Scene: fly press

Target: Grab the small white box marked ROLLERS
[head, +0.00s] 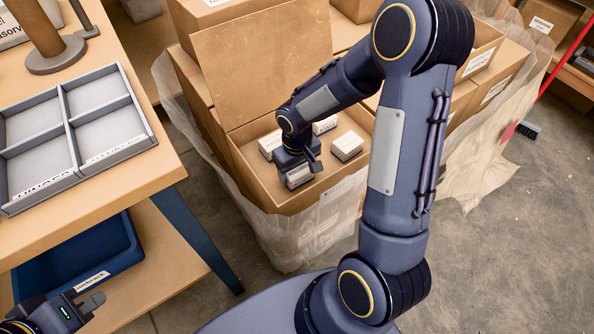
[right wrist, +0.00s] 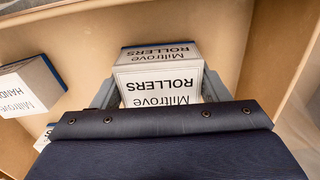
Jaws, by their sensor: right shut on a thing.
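The small white box marked ROLLERS (right wrist: 158,82) is upside down in the right wrist view, with its lettering on two faces. It sits between the fingers of my right gripper (right wrist: 155,92), which is shut on it. In the head view the white box (head: 299,178) shows under my right gripper (head: 300,168), inside the open cardboard carton (head: 330,192) near its front left wall. I cannot tell whether the box touches the carton floor. My left gripper (head: 82,304) is at the lower left, away from the carton; its jaw opening is unclear.
Other white boxes stand in the carton, one (head: 347,146) to the right and one (head: 270,144) behind. A box marked HAND (right wrist: 30,86) is beside my right gripper. A four-part grey tray (head: 140,140) lies on the table at left, above a blue bin (head: 120,250).

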